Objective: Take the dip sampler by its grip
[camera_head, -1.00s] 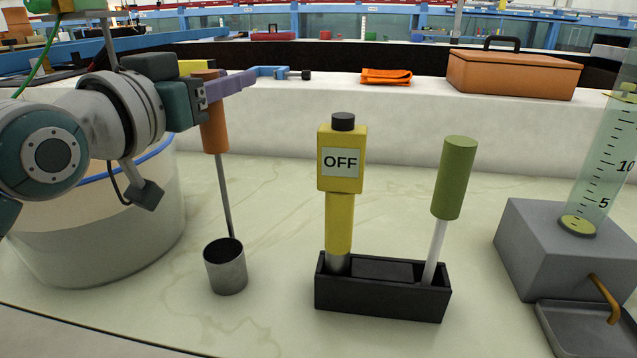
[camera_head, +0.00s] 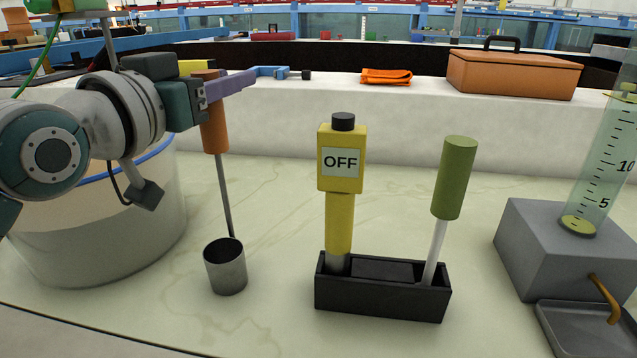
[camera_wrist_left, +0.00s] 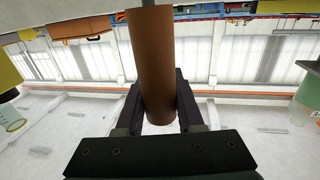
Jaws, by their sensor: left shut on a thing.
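The dip sampler has an orange-brown grip (camera_head: 214,130), a thin grey rod and a metal cup (camera_head: 226,266) at its lower end. It stands nearly upright at the left of the counter, the rod tilted slightly. My left gripper (camera_head: 222,88) is shut on the upper part of the grip. The left wrist view shows the grip (camera_wrist_left: 155,65) between the two dark fingers (camera_wrist_left: 160,108). I cannot tell whether the cup touches the counter. My right gripper is not in view.
A black holder (camera_head: 380,306) carries a yellow meter reading OFF (camera_head: 341,185) and a green-handled tool (camera_head: 455,178). A large pale bucket (camera_head: 100,235) stands behind my left arm. A grey block (camera_head: 560,245) with a graduated cylinder (camera_head: 605,160) is at right.

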